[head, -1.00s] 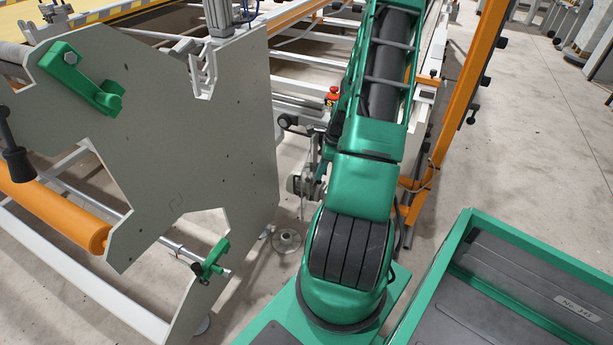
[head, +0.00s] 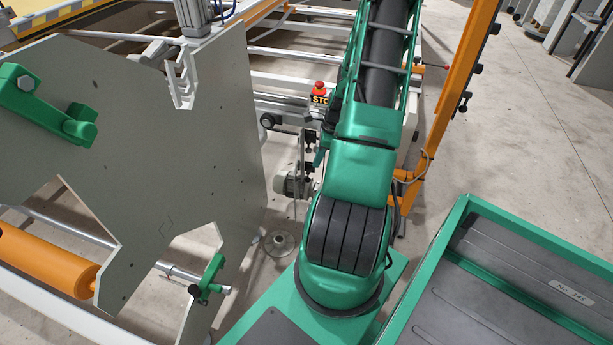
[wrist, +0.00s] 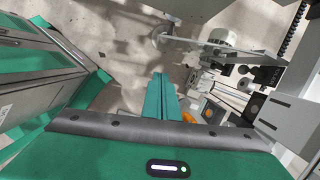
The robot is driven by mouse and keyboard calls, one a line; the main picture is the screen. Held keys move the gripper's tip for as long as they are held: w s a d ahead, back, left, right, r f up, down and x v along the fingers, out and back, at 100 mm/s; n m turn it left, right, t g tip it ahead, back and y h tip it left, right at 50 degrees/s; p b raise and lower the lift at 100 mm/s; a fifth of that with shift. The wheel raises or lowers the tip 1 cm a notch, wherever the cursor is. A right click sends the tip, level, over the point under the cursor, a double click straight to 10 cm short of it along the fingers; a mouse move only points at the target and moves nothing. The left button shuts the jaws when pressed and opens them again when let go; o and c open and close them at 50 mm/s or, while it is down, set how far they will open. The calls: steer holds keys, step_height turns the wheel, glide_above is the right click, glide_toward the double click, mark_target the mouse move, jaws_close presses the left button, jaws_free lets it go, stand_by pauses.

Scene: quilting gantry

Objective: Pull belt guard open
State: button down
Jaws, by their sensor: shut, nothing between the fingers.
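My gripper (wrist: 160,98) shows in the wrist view as two green fingers pressed together, with nothing between them. It points toward the concrete floor and the machine parts around it. I cannot pick out the belt guard with certainty. A grey motor (head: 290,185) sits low on the machine in the head view, left of my arm. In the wrist view, machine parts with a rounded grey housing (wrist: 222,38) lie up and right of the fingers, apart from them.
A large grey side plate (head: 190,130) stands left of my arm, with an orange roller (head: 45,255) below. A red stop button (head: 319,87) is beside the arm. An orange upright (head: 460,85) stands to the right. Open floor (head: 530,130) lies beyond it.

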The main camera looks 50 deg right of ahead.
steer(key=shift+d, duration=0.15)
steer(key=shift+s, duration=0.1)
steer(key=shift+f, duration=0.1)
steer(key=w+a+f, duration=0.3)
steer(key=w+f, duration=0.2)
steer(key=f, duration=0.4)
steer(key=shift+w+a+f, duration=0.15)
steer(key=shift+a+f, duration=0.1)
steer(key=shift+a, duration=0.1)
stand_by(0.4)
